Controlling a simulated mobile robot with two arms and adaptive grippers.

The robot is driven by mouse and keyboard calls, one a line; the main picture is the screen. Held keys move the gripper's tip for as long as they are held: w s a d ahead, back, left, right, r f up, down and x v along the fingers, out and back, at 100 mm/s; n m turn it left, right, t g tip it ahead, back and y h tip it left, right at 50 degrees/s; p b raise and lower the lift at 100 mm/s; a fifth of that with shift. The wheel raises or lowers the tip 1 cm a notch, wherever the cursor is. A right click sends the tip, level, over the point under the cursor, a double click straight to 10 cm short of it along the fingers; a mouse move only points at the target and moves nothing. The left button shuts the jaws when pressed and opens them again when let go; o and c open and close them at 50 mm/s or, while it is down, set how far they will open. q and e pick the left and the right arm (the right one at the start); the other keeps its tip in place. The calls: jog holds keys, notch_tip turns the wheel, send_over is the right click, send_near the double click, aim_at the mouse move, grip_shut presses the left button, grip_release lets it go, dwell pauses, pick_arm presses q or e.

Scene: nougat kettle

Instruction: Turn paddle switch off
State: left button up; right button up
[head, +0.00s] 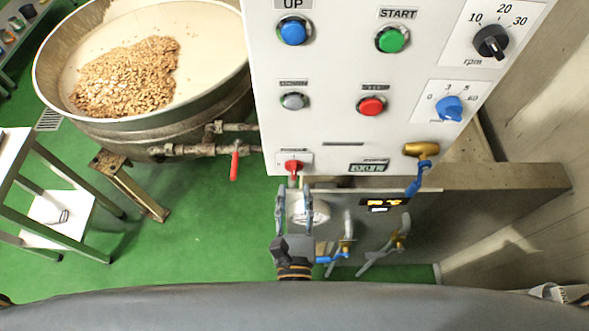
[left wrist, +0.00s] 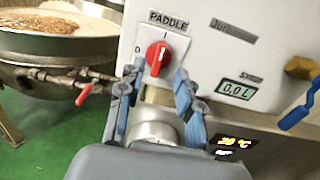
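The paddle switch is a red knob on a white plate, low on the white control panel (head: 335,135). It shows in the head view (head: 293,166) and, under the label PADDLE, in the left wrist view (left wrist: 157,58). Its handle stands close to upright, toward the "I" mark; a "0" is at its left. My left gripper (head: 295,190) is open and empty just below the switch in the head view. In the left wrist view its two fingertips (left wrist: 156,74) stand either side of the knob's lower part; I cannot tell whether they touch it. My right gripper is out of view.
A kettle (head: 215,105) with nuts in pale mass stands left, with a red-handled valve (head: 235,165) on its pipe. A brass tap (head: 421,150) with blue lever is right of the switch. More taps (head: 346,245) sit below. Buttons and dials are above.

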aim_at(294, 175)
pick_arm(q)
jog(key=w+p, duration=0.1)
jog(key=w, duration=0.4)
jog(key=shift+w, duration=0.15)
grip_shut()
